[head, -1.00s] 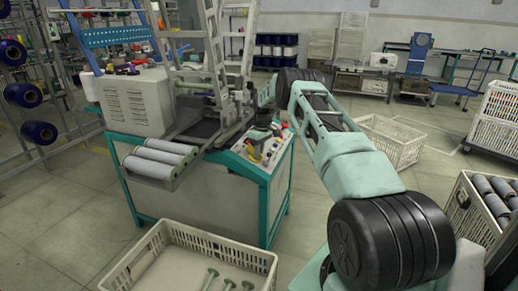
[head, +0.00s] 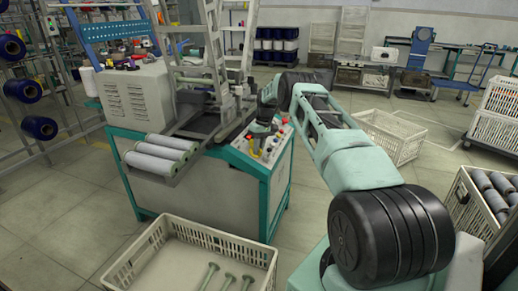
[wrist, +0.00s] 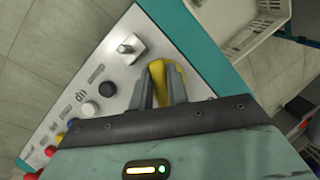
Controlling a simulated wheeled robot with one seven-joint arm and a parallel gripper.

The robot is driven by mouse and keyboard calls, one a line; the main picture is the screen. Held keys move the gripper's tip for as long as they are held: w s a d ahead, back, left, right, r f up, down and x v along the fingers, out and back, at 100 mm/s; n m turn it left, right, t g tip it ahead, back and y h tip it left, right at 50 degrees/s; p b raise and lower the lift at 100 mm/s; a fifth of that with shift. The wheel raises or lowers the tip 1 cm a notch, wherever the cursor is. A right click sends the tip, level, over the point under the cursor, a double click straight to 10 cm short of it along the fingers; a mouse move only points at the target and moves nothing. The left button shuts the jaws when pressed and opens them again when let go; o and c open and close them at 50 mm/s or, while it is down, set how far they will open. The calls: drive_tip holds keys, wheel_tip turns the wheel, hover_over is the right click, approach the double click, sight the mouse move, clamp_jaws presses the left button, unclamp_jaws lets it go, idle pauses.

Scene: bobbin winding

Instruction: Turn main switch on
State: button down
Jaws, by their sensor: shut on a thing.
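The machine's sloped control panel (wrist: 112,65) fills the middle of the wrist view. My gripper (wrist: 163,80) is shut on a yellow switch handle (wrist: 168,75) near the panel's teal edge. I take this to be the main switch; its base is hidden by the fingers, and I cannot tell its on or off position.
Colored buttons (wrist: 61,141) line the panel's far end in the wrist view. Grey rolls (head: 158,155) lie on the machine's front rack. A white crate with spindles (head: 190,235) stands on the floor in front. Another white crate (head: 392,140) stands to the right.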

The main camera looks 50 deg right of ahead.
drive_tip(key=c, duration=1.4)
unclamp_jaws()
drive_tip(key=shift+o, duration=0.2)
drive_tip(key=p+v, duration=0.2)
drive_tip(key=v, duration=1.5)
drive_tip(key=shift+r, duration=0.2)
